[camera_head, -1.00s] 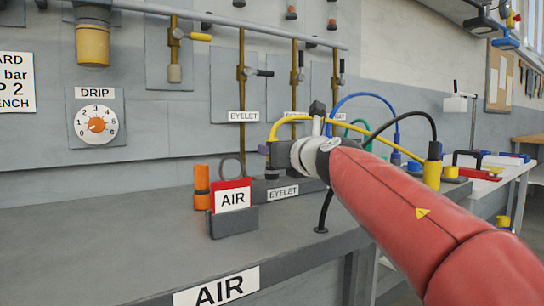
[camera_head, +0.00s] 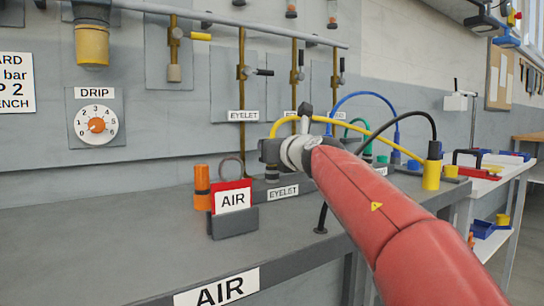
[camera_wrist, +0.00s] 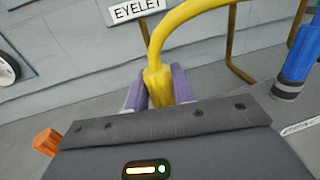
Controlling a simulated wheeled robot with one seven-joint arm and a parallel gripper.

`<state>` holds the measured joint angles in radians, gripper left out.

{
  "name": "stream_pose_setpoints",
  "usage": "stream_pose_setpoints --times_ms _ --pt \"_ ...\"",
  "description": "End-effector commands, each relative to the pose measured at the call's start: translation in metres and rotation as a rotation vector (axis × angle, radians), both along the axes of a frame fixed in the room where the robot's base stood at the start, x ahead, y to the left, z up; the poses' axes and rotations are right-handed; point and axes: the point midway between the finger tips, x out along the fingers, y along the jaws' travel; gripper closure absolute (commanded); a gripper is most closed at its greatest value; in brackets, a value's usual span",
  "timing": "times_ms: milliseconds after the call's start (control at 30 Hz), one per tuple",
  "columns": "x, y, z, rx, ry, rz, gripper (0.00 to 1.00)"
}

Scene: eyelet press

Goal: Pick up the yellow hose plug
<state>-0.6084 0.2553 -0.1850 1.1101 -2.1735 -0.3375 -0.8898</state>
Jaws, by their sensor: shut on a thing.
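The yellow hose plug (camera_wrist: 158,86) sits between the two grey-violet fingers of my gripper (camera_wrist: 159,92) in the wrist view, and the fingers are shut on it. A yellow hose (camera_wrist: 190,12) rises from the plug and bends right. In the head view my gripper (camera_head: 271,152) is over the block labelled EYELET (camera_head: 284,191) on the bench. The yellow hose (camera_head: 345,121) arches from it to the right. The plug's lower end is hidden, so I cannot tell whether it touches anything below.
Blue, green and black hoses arch at the right, near a yellow cylinder (camera_head: 431,176). The bench's left part is clear.

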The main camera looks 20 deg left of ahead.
Motion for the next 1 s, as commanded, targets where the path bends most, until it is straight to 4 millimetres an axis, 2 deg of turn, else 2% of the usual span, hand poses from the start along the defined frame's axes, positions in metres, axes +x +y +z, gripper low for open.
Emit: stream_pose_setpoints --times_ms 267,467,1000 --pt "0.000 0.000 0.002 0.000 0.000 0.000 0.99" --pt "0.000 0.000 0.013 0.000 0.000 0.000 0.99" --pt "0.000 0.001 0.089 0.000 -0.004 0.002 0.99"
